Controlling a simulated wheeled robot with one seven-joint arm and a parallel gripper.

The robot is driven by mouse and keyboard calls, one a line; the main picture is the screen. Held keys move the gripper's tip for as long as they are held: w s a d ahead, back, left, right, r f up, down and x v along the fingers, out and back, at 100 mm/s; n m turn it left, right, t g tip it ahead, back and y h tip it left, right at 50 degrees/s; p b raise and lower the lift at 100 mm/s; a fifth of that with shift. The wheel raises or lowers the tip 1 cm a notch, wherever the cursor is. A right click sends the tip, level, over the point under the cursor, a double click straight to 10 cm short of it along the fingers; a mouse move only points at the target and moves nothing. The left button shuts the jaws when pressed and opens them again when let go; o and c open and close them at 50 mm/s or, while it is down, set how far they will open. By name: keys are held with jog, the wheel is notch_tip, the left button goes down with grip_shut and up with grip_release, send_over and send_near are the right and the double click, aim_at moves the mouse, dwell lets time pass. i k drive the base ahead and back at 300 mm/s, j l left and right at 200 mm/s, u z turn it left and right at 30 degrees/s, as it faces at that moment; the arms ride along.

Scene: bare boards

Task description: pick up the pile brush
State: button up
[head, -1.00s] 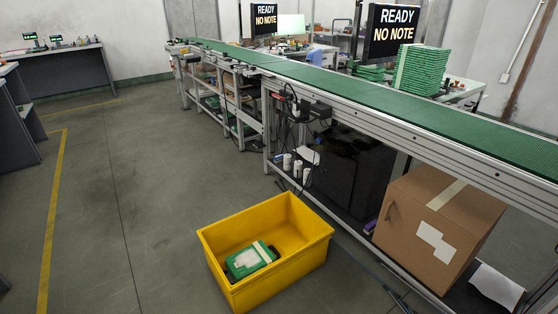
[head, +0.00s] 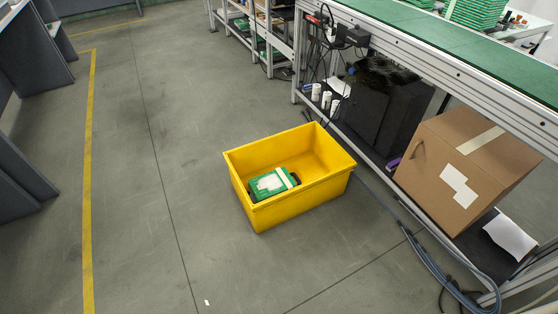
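I cannot make out a pile brush for certain in the head view. A yellow bin (head: 300,203) stands on the floor in the middle. In it lies a green item with a white patch and a pale strap (head: 270,184), with dark parts at its ends. A small purple item (head: 393,164) lies on the low shelf beside the cardboard box, partly hidden and too small to identify. My gripper is not in view.
A green-topped conveyor (head: 460,60) runs along the right. Under it are a cardboard box (head: 440,190), a black box (head: 365,115) and white cylinders (head: 326,100). Cables (head: 430,262) lie on the floor at lower right. The floor left of the bin is clear.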

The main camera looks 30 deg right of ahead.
aim_at(308, 88)
jog(key=i+j+u, duration=0.75)
jog(key=i, duration=0.2)
jog(key=i+j+u, duration=0.1)
jog(key=i, duration=0.4)
jog(key=i+j+u, duration=0.15)
jog(key=i, duration=0.4)
jog(key=i+l+z, duration=0.1)
jog(key=i+z, duration=0.35)
jog(key=i, duration=0.35)
jog(key=i+j+z, duration=0.2)
jog(key=i+z, duration=0.3)
jog(key=i, duration=0.3)
jog(key=i+z, duration=0.15)
jog(key=i, duration=0.5)
jog(key=i+j+z, duration=0.15)
jog(key=i, duration=0.45)
jog(key=i+j+z, duration=0.15)
jog(key=i, duration=0.5)
jog(key=i+l+z, duration=0.2)
jog(key=i+z, duration=0.2)
jog(key=i+l+z, duration=0.1)
jog(key=i+z, duration=0.35)
jog(key=i+j+z, duration=0.1)
jog(key=i+z, duration=0.3)
jog(key=i+l+z, duration=0.3)
jog(key=i+l, duration=0.5)
